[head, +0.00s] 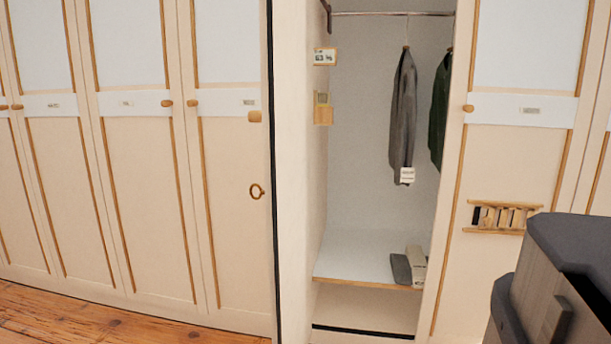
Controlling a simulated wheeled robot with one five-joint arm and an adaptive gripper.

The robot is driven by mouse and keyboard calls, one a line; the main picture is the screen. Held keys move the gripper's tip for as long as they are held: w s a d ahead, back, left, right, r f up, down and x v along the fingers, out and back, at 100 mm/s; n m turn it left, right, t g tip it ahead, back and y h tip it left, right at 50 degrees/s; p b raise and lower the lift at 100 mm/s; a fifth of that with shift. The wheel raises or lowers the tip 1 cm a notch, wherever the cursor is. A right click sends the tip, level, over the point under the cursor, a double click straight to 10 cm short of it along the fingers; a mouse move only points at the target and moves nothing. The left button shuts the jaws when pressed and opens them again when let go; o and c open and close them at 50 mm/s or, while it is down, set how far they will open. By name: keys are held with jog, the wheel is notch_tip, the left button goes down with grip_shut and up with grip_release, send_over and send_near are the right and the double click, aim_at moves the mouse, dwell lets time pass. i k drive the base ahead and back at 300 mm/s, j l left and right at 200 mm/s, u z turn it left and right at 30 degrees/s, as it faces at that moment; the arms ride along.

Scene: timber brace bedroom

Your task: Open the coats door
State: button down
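A tall wardrobe bay (365,150) stands open in the middle of the head view. A grey coat (402,115) and a dark green coat (438,110) hang from its metal rail (392,13). No door panel covers this bay. Left of it is a cream door panel (235,220) with a wooden knob (254,117), a brass ring (257,191) and a dark vertical edge. I cannot tell whether this panel is the coats door; the small door labels are unreadable. My gripper is not recognisable in this view.
More closed cream doors line the left. A closed door (520,160) with a knob and a small wooden rack (501,217) stands at right. Folded items (408,266) lie on the bay's low shelf (350,262). A dark, brown-sided object (560,280) fills the lower right. Plank floor shows lower left.

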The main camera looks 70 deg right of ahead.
aim_at(286, 36)
jog(key=k+l+u, duration=0.45)
jog(key=k+u, duration=0.25)
jog(key=k+l+u, duration=0.1)
jog(key=k+u, duration=0.25)
jog(key=k+l+u, duration=0.2)
